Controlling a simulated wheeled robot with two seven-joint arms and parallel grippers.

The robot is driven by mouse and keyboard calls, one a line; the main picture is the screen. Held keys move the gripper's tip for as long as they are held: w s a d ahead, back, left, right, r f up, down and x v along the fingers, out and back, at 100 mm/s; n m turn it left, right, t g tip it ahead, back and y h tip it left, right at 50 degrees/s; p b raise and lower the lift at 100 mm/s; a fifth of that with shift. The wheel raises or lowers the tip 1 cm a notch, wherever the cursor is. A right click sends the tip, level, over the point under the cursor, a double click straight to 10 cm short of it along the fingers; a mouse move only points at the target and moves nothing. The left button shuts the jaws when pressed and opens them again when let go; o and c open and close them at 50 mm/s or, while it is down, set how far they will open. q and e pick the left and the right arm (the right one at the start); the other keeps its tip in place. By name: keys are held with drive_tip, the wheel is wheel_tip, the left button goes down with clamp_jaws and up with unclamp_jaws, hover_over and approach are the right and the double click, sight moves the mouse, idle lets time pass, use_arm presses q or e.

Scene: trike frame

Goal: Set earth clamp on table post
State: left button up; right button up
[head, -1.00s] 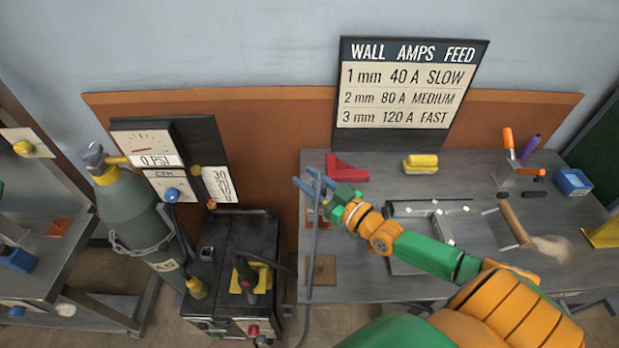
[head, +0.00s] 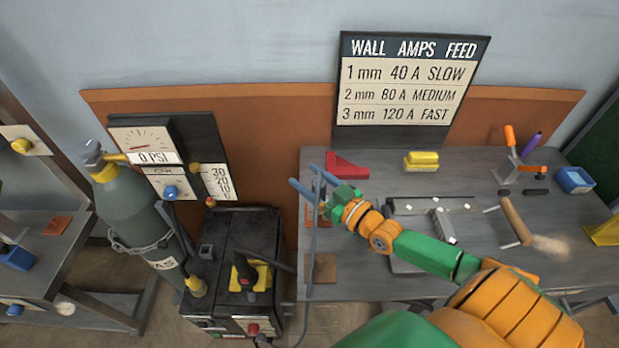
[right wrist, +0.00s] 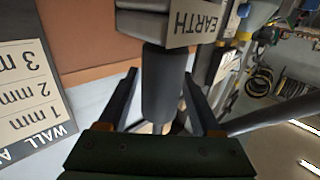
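My right gripper (head: 306,186) is above the left edge of the workbench. In the right wrist view its two fingers (right wrist: 160,95) lie on either side of a dark grey round handle (right wrist: 165,85), and seem shut on it. A pale tag reading EARTH (right wrist: 192,30) sits at the grey body beyond this handle, so I take it for the earth clamp. A grey cable (head: 310,245) hangs from the gripper down toward the welder. I cannot make out the table post. My left gripper is out of view.
The black welder (head: 240,240) and gas cylinder (head: 140,215) stand to the left. An amps sign (head: 408,85) stands behind.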

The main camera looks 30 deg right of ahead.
drive_tip(key=shift+o, duration=0.2)
wheel_tip(320, 180, up, 3)
drive_tip(key=shift+f+p, duration=0.1)
drive_tip(key=shift+p, duration=0.55)
drive_tip(key=s+a+r+p, duration=0.5)
drive_tip(key=s+r, duration=0.5)
drive_tip(key=s, duration=0.2)
drive_tip(key=shift+s+a, duration=0.2)
drive_tip(key=shift+a, duration=0.65)
